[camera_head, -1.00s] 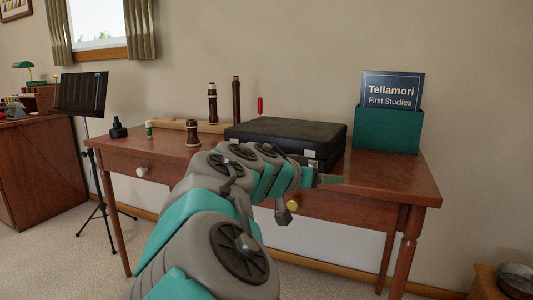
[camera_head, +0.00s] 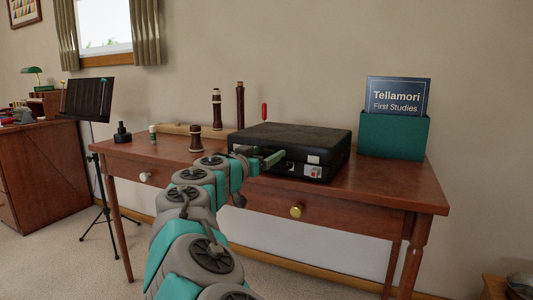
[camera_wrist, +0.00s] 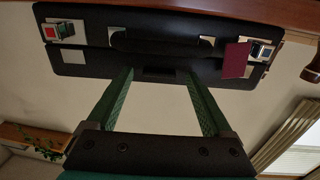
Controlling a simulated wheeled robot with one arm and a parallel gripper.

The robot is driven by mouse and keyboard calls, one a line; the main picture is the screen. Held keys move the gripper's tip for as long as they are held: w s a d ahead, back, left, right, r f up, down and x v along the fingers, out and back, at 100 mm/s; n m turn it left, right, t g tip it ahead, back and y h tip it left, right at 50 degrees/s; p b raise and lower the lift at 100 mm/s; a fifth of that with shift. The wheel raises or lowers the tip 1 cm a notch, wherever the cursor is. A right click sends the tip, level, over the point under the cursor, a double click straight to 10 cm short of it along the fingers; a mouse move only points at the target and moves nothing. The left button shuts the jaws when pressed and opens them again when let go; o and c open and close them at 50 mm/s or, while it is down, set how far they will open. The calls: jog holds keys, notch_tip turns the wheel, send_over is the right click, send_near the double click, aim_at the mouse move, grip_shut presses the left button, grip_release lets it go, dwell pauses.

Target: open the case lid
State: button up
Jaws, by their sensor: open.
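The black case (camera_head: 265,145) lies shut on the table, its lid (camera_head: 290,133) down. Its front fills the upper wrist view, which is upside down, with the handle (camera_wrist: 160,42) in the middle. A latch with a red mark (camera_head: 313,171) sits on the lower body, apart from a silver plate (camera_head: 313,159) on the lid; that latch also shows in the wrist view (camera_wrist: 60,30). A latch with a blue mark (camera_wrist: 262,50) is at the other end, beside a dark red tag (camera_wrist: 236,60). My gripper (camera_head: 270,159) is open and empty before the case's front; its green fingers show in the wrist view (camera_wrist: 158,85).
Woodwind pieces (camera_head: 195,138) stand left of the case on the table (camera_head: 400,188). A green holder (camera_head: 393,135) with a book (camera_head: 398,95) stands to the right. A red-handled tool (camera_head: 264,111) is behind the case. A music stand (camera_head: 88,98) is at left.

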jog(key=shift+w+d, duration=0.1)
jog(key=shift+w, duration=0.15)
grip_shut()
dwell(0.6)
dwell(0.3)
